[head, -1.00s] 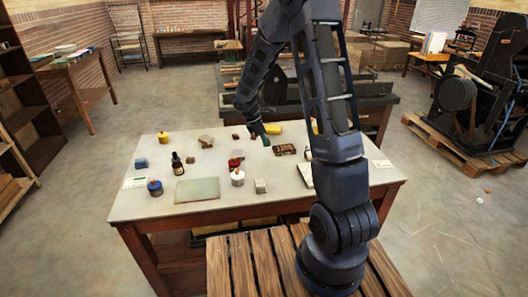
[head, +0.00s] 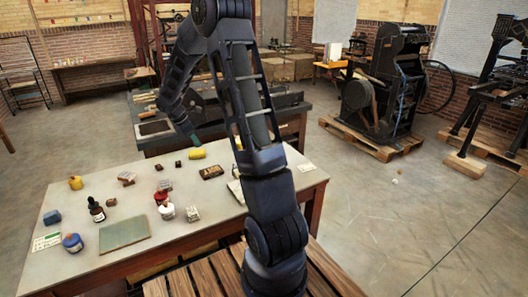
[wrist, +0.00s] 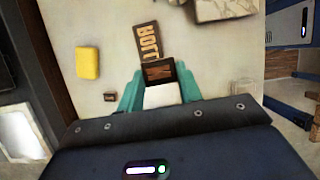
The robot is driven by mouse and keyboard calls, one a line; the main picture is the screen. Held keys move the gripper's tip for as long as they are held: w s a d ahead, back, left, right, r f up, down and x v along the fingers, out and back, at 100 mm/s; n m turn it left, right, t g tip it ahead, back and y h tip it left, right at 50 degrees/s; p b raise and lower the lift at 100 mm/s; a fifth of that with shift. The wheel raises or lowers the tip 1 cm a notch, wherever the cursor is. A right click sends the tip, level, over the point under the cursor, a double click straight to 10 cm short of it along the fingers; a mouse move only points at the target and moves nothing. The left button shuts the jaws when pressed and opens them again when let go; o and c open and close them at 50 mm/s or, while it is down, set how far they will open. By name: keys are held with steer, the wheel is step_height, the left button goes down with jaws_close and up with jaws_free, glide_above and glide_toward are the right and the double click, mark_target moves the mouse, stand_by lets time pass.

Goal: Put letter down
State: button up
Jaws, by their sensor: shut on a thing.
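My gripper (wrist: 160,92) has teal fingers, shut on a small letter block (wrist: 163,95) with a pale near side. A dark face with a brown character shows just above that side and seems to belong to it. Beyond it in the wrist view lies a dark tray with brown lettering (wrist: 148,42); whether block and tray touch I cannot tell. In the head view the teal fingers (head: 194,140) are small, over the table's far edge near a yellow object (head: 196,154); the block cannot be made out there. The lettered tray (head: 210,172) lies on the pale table.
A dark press bench (head: 285,112) stands behind. A small dark cube (wrist: 110,97) lies left of my gripper.

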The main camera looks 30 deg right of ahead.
steer(key=w+d, duration=0.6)
steer(key=d, duration=0.5)
steer(key=w+d, duration=0.5)
steer(key=d, duration=0.5)
steer(key=w+d, duration=0.2)
steer(key=d, duration=2)
step_height(320, 180, down, 20)
steer(key=shift+s+r, duration=0.1)
steer(key=shift+r, duration=0.1)
steer(key=o, duration=1)
steer(key=shift+f, duration=0.15)
steer(key=shift+c, duration=0.2)
